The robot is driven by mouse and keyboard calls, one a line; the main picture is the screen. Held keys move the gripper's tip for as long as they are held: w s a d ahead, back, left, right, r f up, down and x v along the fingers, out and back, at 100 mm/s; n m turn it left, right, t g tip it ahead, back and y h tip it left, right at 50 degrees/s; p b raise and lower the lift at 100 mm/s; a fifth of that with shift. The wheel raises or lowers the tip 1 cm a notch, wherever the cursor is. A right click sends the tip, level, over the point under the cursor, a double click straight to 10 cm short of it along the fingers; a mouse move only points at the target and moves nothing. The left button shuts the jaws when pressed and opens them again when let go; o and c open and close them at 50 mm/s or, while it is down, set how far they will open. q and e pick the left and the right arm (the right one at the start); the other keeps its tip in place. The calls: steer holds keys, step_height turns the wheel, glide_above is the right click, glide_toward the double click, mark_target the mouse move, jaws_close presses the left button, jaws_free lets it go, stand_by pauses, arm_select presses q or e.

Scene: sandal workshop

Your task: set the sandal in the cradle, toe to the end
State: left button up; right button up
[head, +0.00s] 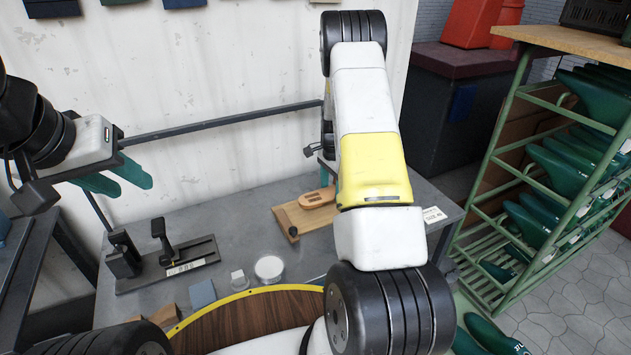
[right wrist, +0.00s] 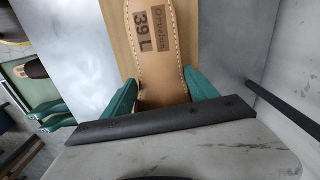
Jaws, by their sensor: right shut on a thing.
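The tan sandal (right wrist: 155,50), stitched along its edge and printed "39 L", is between the green fingers of my right gripper (right wrist: 164,84), which is shut on it. In the head view the sandal (head: 318,198) shows at a pale wooden board (head: 288,218) on the bench; its far part is hidden by my right arm. The wooden board (right wrist: 207,35) lies behind it in the wrist view; whether they touch I cannot tell. I cannot tell for sure which fixture is the cradle. My left gripper (head: 120,180) is open and empty, above the bench's left side.
A black fixture (head: 190,262) with upright posts stands on the bench's left. A white round dish (head: 269,268), a small white block (head: 239,280) and a blue-grey block (head: 202,294) are at the front. A green rack (head: 500,170) of shoe forms stands right.

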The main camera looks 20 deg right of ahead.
mark_target(331, 193)
steer(key=shift+f, duration=1.7)
steer(key=shift+f, duration=0.2)
steer(key=o, duration=1.8)
steer(key=shift+c, duration=0.2)
